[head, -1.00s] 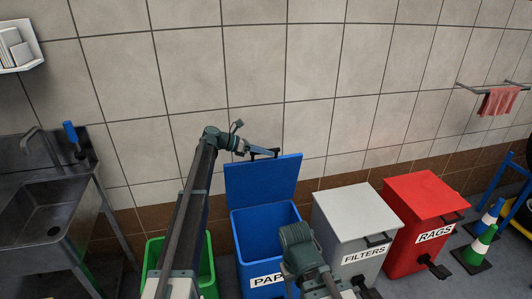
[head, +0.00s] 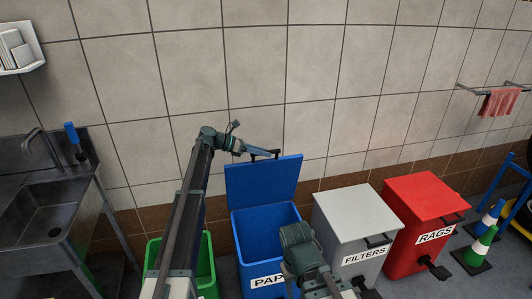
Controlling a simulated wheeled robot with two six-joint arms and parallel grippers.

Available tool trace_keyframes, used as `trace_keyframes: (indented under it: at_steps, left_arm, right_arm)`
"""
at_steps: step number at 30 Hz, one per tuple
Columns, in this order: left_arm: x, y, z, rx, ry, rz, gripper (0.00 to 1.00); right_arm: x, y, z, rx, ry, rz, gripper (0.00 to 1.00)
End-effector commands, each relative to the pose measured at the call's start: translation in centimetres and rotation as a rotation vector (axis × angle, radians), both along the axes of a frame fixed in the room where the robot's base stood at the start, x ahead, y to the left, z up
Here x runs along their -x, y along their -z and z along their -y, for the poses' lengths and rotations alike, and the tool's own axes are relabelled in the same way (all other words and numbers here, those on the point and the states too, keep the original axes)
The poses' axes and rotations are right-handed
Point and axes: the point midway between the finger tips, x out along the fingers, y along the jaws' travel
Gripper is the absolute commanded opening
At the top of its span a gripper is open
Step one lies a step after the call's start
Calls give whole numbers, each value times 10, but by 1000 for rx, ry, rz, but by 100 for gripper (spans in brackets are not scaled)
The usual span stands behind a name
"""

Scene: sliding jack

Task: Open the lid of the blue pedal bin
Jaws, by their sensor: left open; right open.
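The blue pedal bin (head: 252,222) stands in the lower middle of the head view, with a white label reading "PAP" before my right arm covers the rest. Its blue lid (head: 263,181) stands raised, tilted up toward the wall, and the bin's inside shows. A dark handle sits at the lid's top edge. My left gripper (head: 262,153) is open at that top edge, by the handle; I cannot tell whether it touches. My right gripper (head: 305,262) is low in front of the bin's right side; its fingers are hard to make out. The bin's pedal is hidden.
A green bin (head: 206,268) stands open to the left, partly behind my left arm. A grey bin (head: 353,212) labelled FILTERS and a red bin (head: 424,198) labelled RAGS stand shut to the right. A metal sink (head: 45,215) is at the left.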

Motion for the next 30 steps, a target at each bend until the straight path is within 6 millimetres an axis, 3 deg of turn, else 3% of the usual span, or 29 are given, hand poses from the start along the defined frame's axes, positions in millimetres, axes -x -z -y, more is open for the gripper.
trace_keyframes:
  at_steps: [9,15,21,30]
  left_arm:
    - [13,-30,-65,0,-3,0,52]
    - [18,-41,-94,-1,-2,1,52]
    - [22,-45,-109,-1,-1,1,52]
    - [22,-45,-111,-1,-1,1,52]
  right_arm:
    - [0,-30,0,0,0,0,50]
    - [0,-41,0,0,0,0,50]
    - [0,-45,0,0,0,0,50]
    - [0,-45,0,0,0,0,50]
